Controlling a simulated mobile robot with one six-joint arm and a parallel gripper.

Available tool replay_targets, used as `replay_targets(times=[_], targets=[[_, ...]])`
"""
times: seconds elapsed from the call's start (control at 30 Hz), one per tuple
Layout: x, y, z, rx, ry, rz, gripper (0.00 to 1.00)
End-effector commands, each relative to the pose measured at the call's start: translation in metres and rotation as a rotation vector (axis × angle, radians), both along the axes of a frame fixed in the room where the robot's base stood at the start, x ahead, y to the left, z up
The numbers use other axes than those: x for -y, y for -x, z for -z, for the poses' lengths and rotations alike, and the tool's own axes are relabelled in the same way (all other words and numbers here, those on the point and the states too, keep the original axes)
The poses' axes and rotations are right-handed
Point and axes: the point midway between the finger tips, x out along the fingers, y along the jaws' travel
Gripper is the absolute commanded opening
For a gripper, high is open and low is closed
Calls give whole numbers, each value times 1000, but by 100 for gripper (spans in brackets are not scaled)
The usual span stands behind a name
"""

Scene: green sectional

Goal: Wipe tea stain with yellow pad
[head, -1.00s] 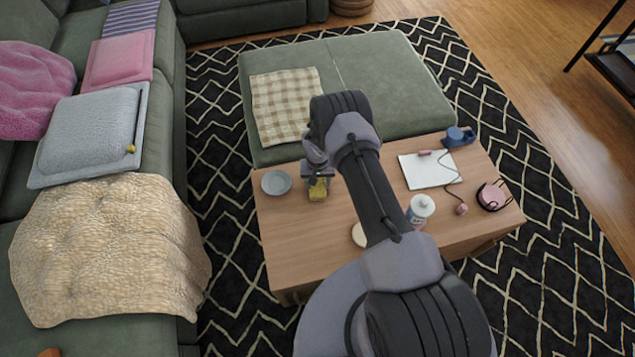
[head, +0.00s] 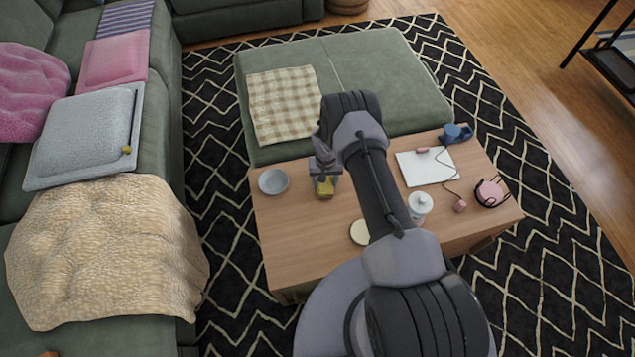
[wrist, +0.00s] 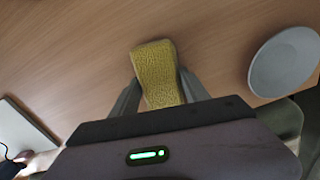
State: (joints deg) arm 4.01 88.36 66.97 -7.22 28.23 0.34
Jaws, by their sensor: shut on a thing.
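The yellow pad (wrist: 157,72) is between the two fingers of my gripper (wrist: 155,92) in the wrist view. In the head view the pad (head: 326,188) shows below my gripper (head: 325,178), over the left part of the wooden table (head: 300,235). My gripper is shut on the pad. I cannot tell whether the pad touches the tabletop. I see no tea stain in either view; the pad or my arm may hide it.
A grey bowl (head: 273,181) stands left of my gripper. A round cream disc (head: 360,232), a white bottle (head: 420,205), a white tablet-like board (head: 425,167), a blue mug (head: 456,133) and a pink corded item (head: 490,193) are on the table. The table's front left is clear.

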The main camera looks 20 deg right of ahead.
Motion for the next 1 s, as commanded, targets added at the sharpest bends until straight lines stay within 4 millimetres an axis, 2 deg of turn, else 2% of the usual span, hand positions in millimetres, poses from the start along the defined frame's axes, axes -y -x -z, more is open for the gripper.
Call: replay_targets(times=[0.37,0.73,1.0], targets=[[3,-17,3,0,0,-1,21],[-34,-17,1,0,0,-3,21],[-36,-33,4,1,0,0,21]])
